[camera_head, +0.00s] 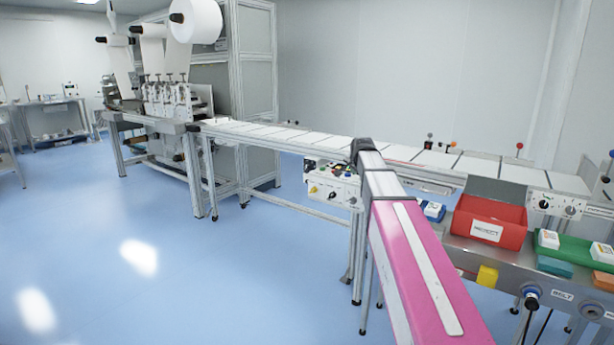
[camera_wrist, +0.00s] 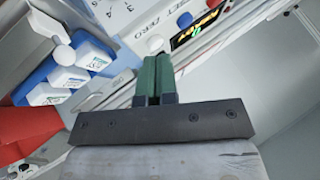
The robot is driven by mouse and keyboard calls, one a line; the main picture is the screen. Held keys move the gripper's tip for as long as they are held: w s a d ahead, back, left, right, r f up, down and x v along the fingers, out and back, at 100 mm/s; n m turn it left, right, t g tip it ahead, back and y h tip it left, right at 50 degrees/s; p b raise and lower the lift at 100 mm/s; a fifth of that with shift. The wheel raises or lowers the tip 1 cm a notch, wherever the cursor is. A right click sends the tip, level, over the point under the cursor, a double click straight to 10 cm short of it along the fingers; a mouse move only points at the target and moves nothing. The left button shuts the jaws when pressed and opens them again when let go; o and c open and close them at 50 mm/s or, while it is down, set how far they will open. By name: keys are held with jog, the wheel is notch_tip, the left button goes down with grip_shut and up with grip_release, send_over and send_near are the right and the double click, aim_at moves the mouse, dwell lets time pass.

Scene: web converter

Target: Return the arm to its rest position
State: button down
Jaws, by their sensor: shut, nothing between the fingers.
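My gripper (camera_wrist: 157,78) shows in the wrist view as two green fingers side by side, touching each other. It is shut and empty. It hangs near the conveyor's side, with blue and white boxes (camera_wrist: 67,62) to its left. In the head view my pink and grey arm (camera_head: 415,255) stretches from the bottom edge up to a dark joint in front of the conveyor (camera_head: 290,135). My gripper is hidden in that view.
A red reject bin (camera_head: 487,219) and a green tray (camera_head: 603,250) stand on a shelf to the arm's right. A control box (camera_head: 332,186) hangs under the conveyor. A machine with white rolls (camera_head: 165,95) stands at the back left. The blue floor (camera_head: 215,265) on the left is clear.

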jog(key=s+f+n+g, duration=0.8)
jog(key=s+f, duration=2.6)
jog(key=s, duration=0.2)
jog(key=shift+s+a+n+g, duration=0.15)
jog(key=shift+a+n+g, duration=0.1)
jog(key=shift+n+g, duration=0.15)
